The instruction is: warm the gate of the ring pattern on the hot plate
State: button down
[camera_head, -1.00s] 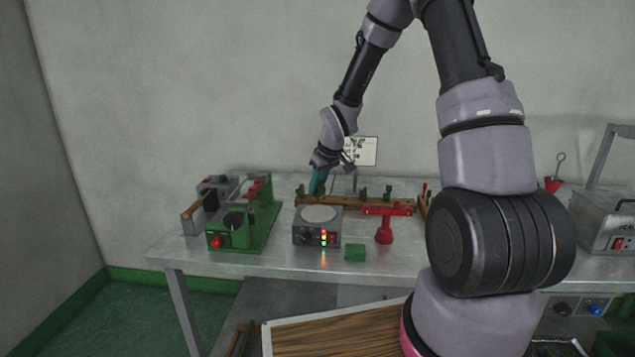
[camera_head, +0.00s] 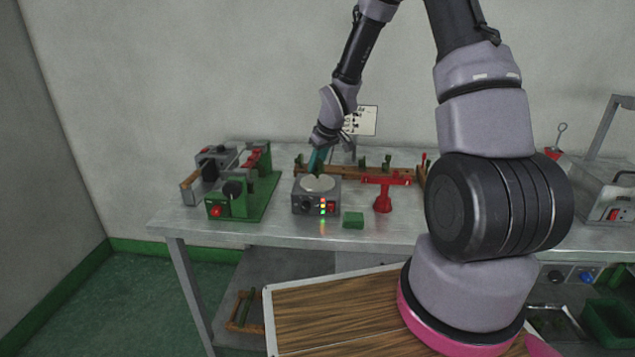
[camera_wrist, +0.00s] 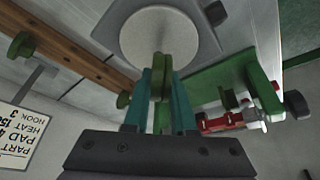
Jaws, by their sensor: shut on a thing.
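The hot plate (camera_head: 317,205) is a grey box with a pale round heating disc (camera_head: 317,184) on top and lit lamps on its front. The disc also shows in the wrist view (camera_wrist: 182,38). My gripper (camera_head: 318,160) reaches down from behind to the rear edge of the disc. In the wrist view its teal fingers (camera_wrist: 160,97) are shut on a small green ring pattern (camera_wrist: 158,72), seen nearly edge-on. The pattern's far end overlaps the near edge of the disc in that view. I cannot tell whether its gate touches the disc.
A wooden rack (camera_head: 400,173) with several green pieces stands behind the hot plate. A red stand (camera_head: 383,192) is to its right, and a green block (camera_head: 353,220) lies in front right. A green-based machine (camera_head: 262,192) stands left. A sign (camera_head: 362,121) stands behind.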

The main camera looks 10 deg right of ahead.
jog(key=shift+f, duration=0.6)
dwell(3.7)
jog(key=shift+r, duration=0.1)
jog(key=shift+r, duration=2.95)
